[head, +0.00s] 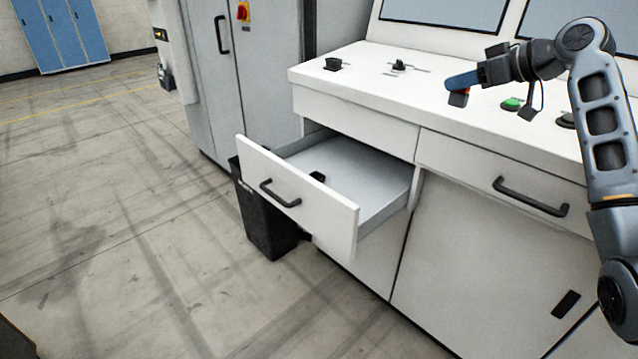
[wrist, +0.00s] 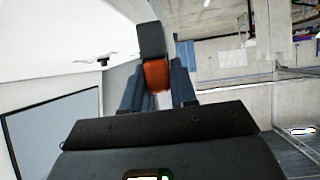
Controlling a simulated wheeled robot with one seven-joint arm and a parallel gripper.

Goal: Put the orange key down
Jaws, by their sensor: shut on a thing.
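The orange key (wrist: 156,75) is between the two blue fingers of my gripper (wrist: 158,82) in the wrist view, with a black part sticking out beyond the fingertips. In the head view my gripper (head: 461,81) points left and is held above the white console top. A small bit of the orange key (head: 462,91) shows under the fingers, with a dark end below it. The gripper is shut on the key, and the key appears clear of the console surface.
An open drawer (head: 300,207) juts out below the console (head: 440,98), with a small black item (head: 317,176) inside. Black switches (head: 332,65), a green button (head: 510,104) and a black knob (head: 566,120) stand on the console. A black bin (head: 268,225) is behind the drawer.

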